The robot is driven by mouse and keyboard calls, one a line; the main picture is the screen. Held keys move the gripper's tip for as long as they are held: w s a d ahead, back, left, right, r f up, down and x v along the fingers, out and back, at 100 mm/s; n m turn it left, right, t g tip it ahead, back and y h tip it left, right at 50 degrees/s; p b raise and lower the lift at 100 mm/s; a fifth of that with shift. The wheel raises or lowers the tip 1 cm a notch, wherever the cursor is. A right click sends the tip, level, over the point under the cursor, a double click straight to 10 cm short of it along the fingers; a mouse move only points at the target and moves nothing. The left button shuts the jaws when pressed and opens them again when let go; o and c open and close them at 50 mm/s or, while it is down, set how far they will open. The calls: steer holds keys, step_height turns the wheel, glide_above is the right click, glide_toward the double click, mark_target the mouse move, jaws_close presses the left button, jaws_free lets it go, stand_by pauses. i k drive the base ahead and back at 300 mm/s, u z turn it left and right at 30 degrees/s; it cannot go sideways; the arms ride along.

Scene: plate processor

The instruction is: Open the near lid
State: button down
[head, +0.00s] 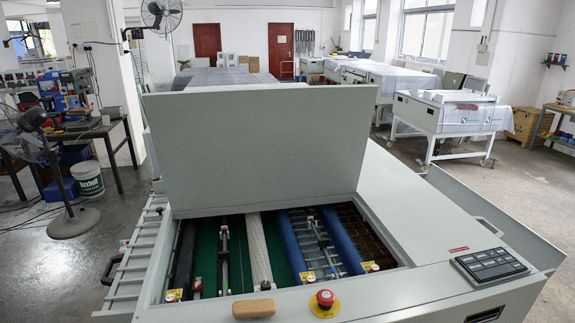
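The plate processor (420,215) is a large light-grey machine that fills the lower middle of the head view. A broad grey lid (255,145) stands raised, tilted back, at the far side of its open bay. It is the only lid that I see standing up, and I cannot tell for sure whether it is the near lid. The bay below shows blue rollers (342,242), a pale roller (259,250) and a green bed. A wooden block, perhaps a handle (253,308), is at the bay's near edge. My gripper is not in view.
A red stop button (325,300) and a dark keypad (490,266) sit on the machine's near and right parts. A slatted rack (132,265) runs along its left. A standing fan (62,170) and workbench are at left. Floor at right is partly clear.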

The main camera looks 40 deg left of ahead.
mark_target(214, 149)
steer(key=u, duration=0.05)
steer(key=i, duration=0.6)
steer(key=u, duration=2.9)
